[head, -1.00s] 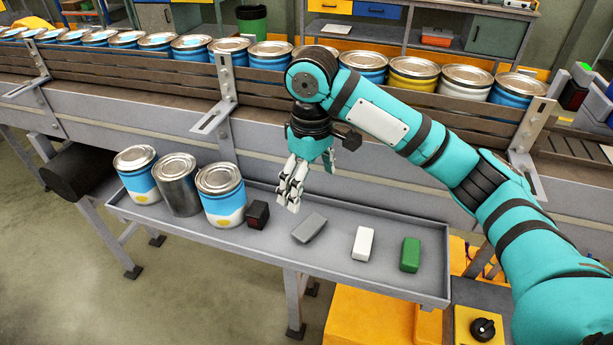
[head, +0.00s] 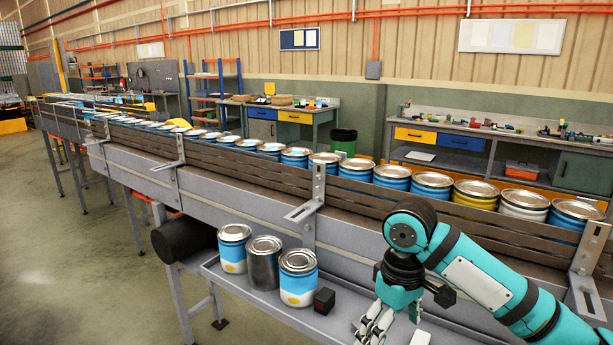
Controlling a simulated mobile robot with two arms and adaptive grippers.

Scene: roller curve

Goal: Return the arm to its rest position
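My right arm comes in from the right in the head view, teal with black bands. Its gripper (head: 374,322) points down over the grey side tray (head: 255,300), with pale fingers partly cut off by the lower picture edge. Nothing shows between the fingers, but how far apart they are is unclear. A small black block (head: 324,300) lies on the tray left of the gripper, apart from it. A white block (head: 420,338) is partly visible to the right. My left gripper is not in view.
Two blue-and-white cans (head: 298,278) and a bare metal can (head: 264,263) stand on the tray. Behind it runs the conveyor (head: 240,205), with a row of cans including a yellow one (head: 475,194). A black roller (head: 183,238) sticks out at the left. Workbenches stand behind.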

